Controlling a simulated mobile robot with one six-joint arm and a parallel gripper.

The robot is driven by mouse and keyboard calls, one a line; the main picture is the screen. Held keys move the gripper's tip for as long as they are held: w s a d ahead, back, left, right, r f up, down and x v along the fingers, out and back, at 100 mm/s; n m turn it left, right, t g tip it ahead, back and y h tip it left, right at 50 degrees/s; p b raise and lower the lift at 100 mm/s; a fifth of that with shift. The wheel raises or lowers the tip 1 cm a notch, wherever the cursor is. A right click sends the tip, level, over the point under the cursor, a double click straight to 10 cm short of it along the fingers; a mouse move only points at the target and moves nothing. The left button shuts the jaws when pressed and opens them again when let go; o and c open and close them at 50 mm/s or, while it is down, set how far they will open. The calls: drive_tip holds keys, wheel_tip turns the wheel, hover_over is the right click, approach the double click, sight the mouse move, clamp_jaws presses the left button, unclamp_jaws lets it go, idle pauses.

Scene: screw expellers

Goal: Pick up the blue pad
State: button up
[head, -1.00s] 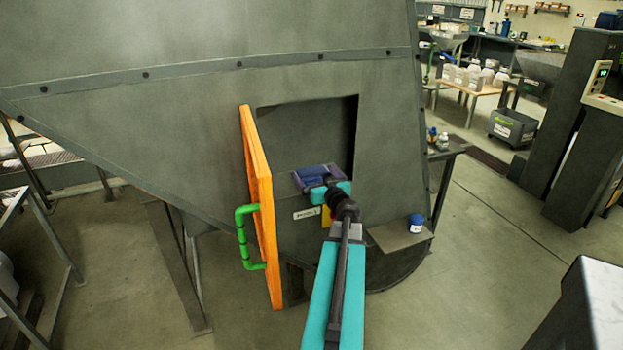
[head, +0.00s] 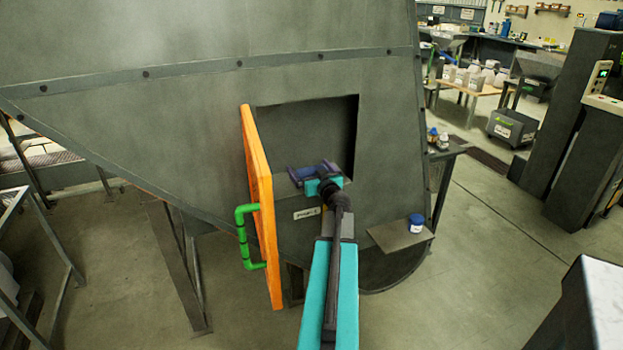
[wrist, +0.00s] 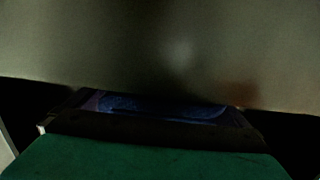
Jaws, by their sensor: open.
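My gripper (head: 314,168) is at the lower edge of the square opening (head: 305,130) in the large grey hopper. Its purple fingers are open and spread apart. In the head view I see no separate blue pad that I can make out clearly. In the wrist view a strip of patterned blue surface (wrist: 160,106) shows between the dark bar of my gripper and a grey surface. It may be the blue pad, but I cannot tell. The grey surface covers most of what lies beyond.
An orange door (head: 261,200) with a green handle (head: 243,237) stands open left of the opening. A blue-lidded jar (head: 416,224) sits on a small grey shelf (head: 390,238) to the right. The opening's sides and sill surround my gripper.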

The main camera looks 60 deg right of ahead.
sight(311, 170)
idle(0.5)
drive_tip(key=c, duration=0.7)
drive_tip(key=shift+c, duration=0.2)
drive_tip(key=shift+r, duration=0.1)
drive_tip(key=shift+r, duration=0.35)
wheel_tip(311, 170, up, 3)
drive_tip(key=shift+r+p, duration=0.1)
drive_tip(key=shift+p, duration=0.6)
drive_tip(key=s+a, duration=0.1)
drive_tip(key=a, duration=0.1)
drive_tip(key=s+a, duration=0.3)
drive_tip(key=a, duration=0.1)
drive_tip(key=shift+s+a+r, duration=0.1)
drive_tip(key=shift+s+a, duration=0.15)
drive_tip(key=shift+s, duration=0.1)
drive_tip(key=shift+s+a+r+p, duration=0.1)
drive_tip(key=shift+r+p, duration=0.1)
drive_tip(key=shift+p, duration=0.2)
drive_tip(key=shift+a+p, duration=0.15)
drive_tip(key=shift+p, duration=0.7)
